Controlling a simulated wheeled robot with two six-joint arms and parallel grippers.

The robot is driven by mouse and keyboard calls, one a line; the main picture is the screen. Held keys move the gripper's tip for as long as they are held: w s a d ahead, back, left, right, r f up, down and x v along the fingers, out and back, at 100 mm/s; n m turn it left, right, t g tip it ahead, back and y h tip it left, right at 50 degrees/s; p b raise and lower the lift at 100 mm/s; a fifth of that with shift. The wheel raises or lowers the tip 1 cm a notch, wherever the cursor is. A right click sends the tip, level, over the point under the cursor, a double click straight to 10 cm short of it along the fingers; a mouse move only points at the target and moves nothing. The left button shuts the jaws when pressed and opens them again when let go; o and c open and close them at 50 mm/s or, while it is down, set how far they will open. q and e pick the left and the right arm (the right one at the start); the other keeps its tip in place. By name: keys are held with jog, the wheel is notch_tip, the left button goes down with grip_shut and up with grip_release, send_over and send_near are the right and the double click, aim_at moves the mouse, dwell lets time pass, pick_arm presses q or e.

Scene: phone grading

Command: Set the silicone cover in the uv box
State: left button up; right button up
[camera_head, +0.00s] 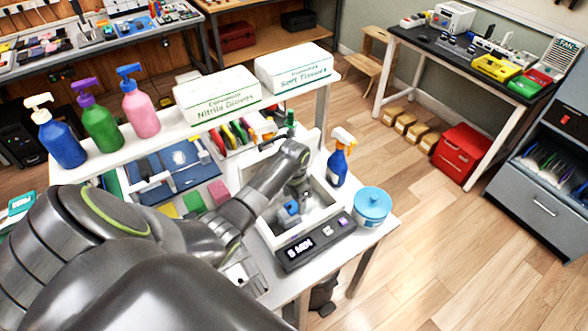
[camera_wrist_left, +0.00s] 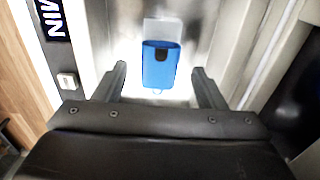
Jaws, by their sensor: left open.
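The silicone cover is a small blue rounded rectangle with a dark patch near its top (camera_wrist_left: 161,66). In the head view the blue cover (camera_head: 291,208) shows inside the UV box (camera_head: 318,241), a white open-topped box with a dark front panel reading "5 MIN". My left gripper (camera_head: 299,193) reaches down into the box from the left. In the left wrist view its two fingers (camera_wrist_left: 159,82) are apart, with gaps on both sides of the cover. The cover appears to rest on the bright box floor. My right gripper is not seen.
A blue-white spray bottle (camera_head: 340,160) and a light-blue round tub (camera_head: 371,207) stand right of the box. Glove box (camera_head: 217,97), tissue box (camera_head: 293,70) and pump bottles line the raised shelf behind. Blue mats (camera_head: 163,172) and colored cloths lie left of the box.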

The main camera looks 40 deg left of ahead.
pick_arm(q)
notch_tip(320, 180, up, 16)
jog(key=p, duration=0.1)
jog(key=shift+f, duration=0.25)
jog(key=shift+f, duration=0.1)
